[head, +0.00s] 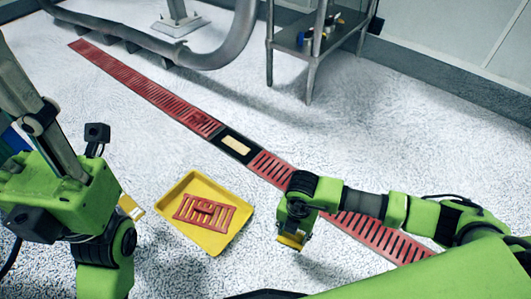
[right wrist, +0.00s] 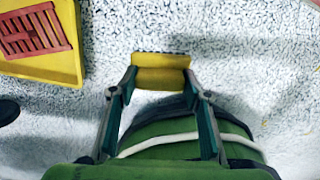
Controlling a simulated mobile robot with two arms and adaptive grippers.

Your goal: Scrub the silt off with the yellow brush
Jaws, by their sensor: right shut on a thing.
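My right gripper (head: 291,229) is shut on the yellow brush (head: 290,241) and holds it above the floor, right of the yellow tray. The right wrist view shows the brush (right wrist: 160,77) between the fingertips of the gripper (right wrist: 160,88), with a dark strip along its far edge. A pale beige patch (head: 236,145), possibly the silt, lies in a dark open section (head: 224,136) of the floor drain. My left arm stands at the left; its fingers are hidden. A small yellow and pale item (head: 131,207) shows beside it; whether it is held is unclear.
A yellow tray (head: 211,248) on the floor holds a red slotted grate piece (head: 203,213). Red drain grating (head: 140,83) runs diagonally across the white speckled floor, with a red piece (head: 199,119) on it. A metal stand (head: 311,60) and a grey pipe (head: 215,55) are at the back.

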